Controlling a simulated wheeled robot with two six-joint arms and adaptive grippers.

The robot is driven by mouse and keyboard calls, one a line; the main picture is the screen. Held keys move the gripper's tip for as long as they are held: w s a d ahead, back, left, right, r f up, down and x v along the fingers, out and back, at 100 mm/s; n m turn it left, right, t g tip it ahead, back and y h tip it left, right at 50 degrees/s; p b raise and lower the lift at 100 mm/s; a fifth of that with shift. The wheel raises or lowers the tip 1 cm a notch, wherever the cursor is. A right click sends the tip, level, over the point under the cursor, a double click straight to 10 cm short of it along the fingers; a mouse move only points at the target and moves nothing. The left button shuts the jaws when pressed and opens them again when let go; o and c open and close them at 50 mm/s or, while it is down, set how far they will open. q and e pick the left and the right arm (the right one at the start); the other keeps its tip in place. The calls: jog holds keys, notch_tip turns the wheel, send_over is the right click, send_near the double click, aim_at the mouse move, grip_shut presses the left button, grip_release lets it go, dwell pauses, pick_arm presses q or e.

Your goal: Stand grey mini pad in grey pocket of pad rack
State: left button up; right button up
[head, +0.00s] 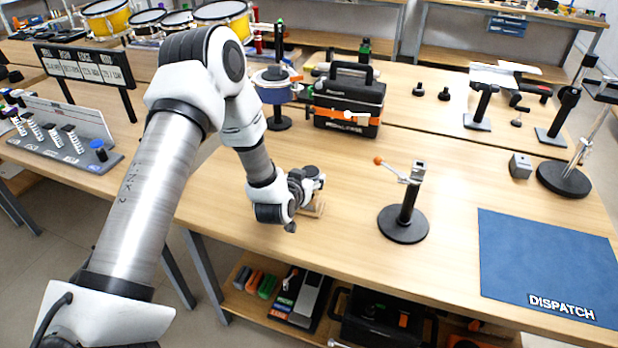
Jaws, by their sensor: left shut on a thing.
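My left arm comes in from the left and reaches over the wooden bench. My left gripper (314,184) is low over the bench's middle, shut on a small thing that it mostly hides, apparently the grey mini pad. A light wooden piece (317,209) shows just below and beside the gripper, partly covered by it. It may be part of the pad rack, but I cannot tell, and I see no grey pocket clearly. Whether the held thing touches the wooden piece cannot be told. My right gripper is not in view.
A black stand with an orange-tipped lever (404,215) stands right of the gripper. A small grey block (520,166) and a blue dispatch mat (548,262) lie right. Bench between gripper and stand is clear.

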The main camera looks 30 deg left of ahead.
pick_arm(q)
jog(key=shift+f+b, duration=1.3)
jog(key=shift+f, duration=0.35)
jog(key=shift+r, duration=0.2)
jog(key=shift+r+p, duration=1.1)
jog(key=shift+r, duration=0.05)
dwell(0.9)
jog(key=shift+f+b, duration=1.55)
jog(key=shift+f, duration=0.6)
jog(key=o, duration=1.3)
